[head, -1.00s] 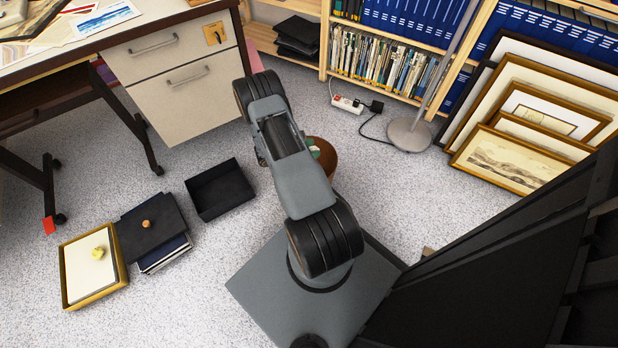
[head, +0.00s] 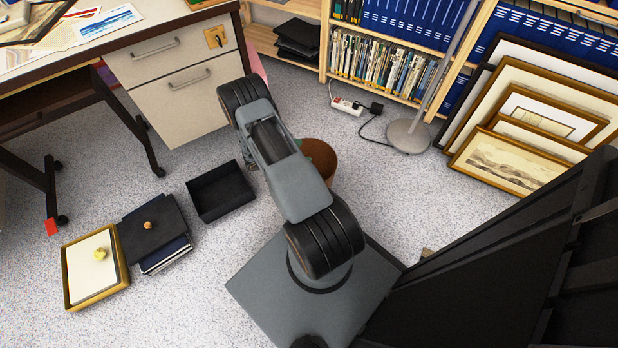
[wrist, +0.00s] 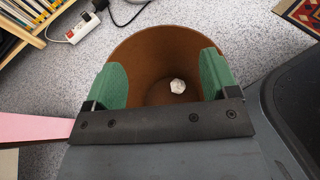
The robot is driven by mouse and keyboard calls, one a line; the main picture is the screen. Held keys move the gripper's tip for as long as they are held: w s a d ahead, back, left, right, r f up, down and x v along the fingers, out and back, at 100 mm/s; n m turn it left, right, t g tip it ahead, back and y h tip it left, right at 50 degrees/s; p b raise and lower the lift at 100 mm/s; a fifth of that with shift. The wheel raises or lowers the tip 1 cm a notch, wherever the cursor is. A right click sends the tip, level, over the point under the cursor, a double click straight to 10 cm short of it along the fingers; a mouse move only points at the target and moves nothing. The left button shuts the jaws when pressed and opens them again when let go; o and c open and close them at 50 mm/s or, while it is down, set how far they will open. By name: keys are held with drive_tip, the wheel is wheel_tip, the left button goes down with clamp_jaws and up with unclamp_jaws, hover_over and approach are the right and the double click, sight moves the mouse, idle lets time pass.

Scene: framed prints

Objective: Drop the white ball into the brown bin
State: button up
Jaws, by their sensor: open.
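The brown bin (wrist: 140,50) fills the middle of the wrist view, seen from above through its open top. The white ball (wrist: 177,86) shows inside it, small and low near the bin's floor. My gripper (wrist: 163,80) is open above the bin, its two green fingers wide apart with nothing between them. In the head view the bin (head: 323,158) stands on the floor behind my arm, which hides part of it. My gripper is hidden behind my arm there, and the ball does not show.
A black open tray (head: 220,192), a dark box stack (head: 150,225) with an orange object, and a framed print (head: 93,265) with a yellow lump lie on the floor at left. A lamp base (head: 408,135) and leaning frames (head: 510,160) are at right. A desk (head: 180,75) stands behind.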

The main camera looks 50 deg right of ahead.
drive_tip(key=p+v, duration=0.1)
drive_tip(key=v, duration=0.8)
drive_tip(key=shift+a+p, duration=0.2)
drive_tip(key=shift+p, duration=0.15)
wheel_tip(320, 180, up, 18)
drive_tip(key=w+a+m+y+p, duration=0.1)
drive_tip(key=a+m+y+p, duration=0.25)
drive_tip(key=p, duration=0.45)
drive_tip(key=s+a+r+m+t+y+p, duration=0.3)
drive_tip(key=r+p, duration=0.4)
drive_tip(key=r, duration=0.7)
drive_tip(key=s+a+r+m+t+y+p, duration=0.3)
drive_tip(key=s+a+r+p, duration=0.2)
drive_tip(key=r, duration=1)
drive_tip(key=s+a+r+m+t+y+p, duration=0.2)
drive_tip(key=a+r+p, duration=0.4)
drive_tip(key=r, duration=0.8)
drive_tip(key=s+m+y+p, duration=0.1)
drive_tip(key=p, duration=0.2)
drive_tip(key=shift+s+a+r+t, duration=0.3)
drive_tip(key=shift+s+r+t, duration=0.1)
drive_tip(key=shift+s+a+r+m+y+p, duration=0.25)
drive_tip(key=shift+r+m+p, duration=0.05)
drive_tip(key=shift+r+m, duration=0.1)
drive_tip(key=shift+c, duration=0.4)
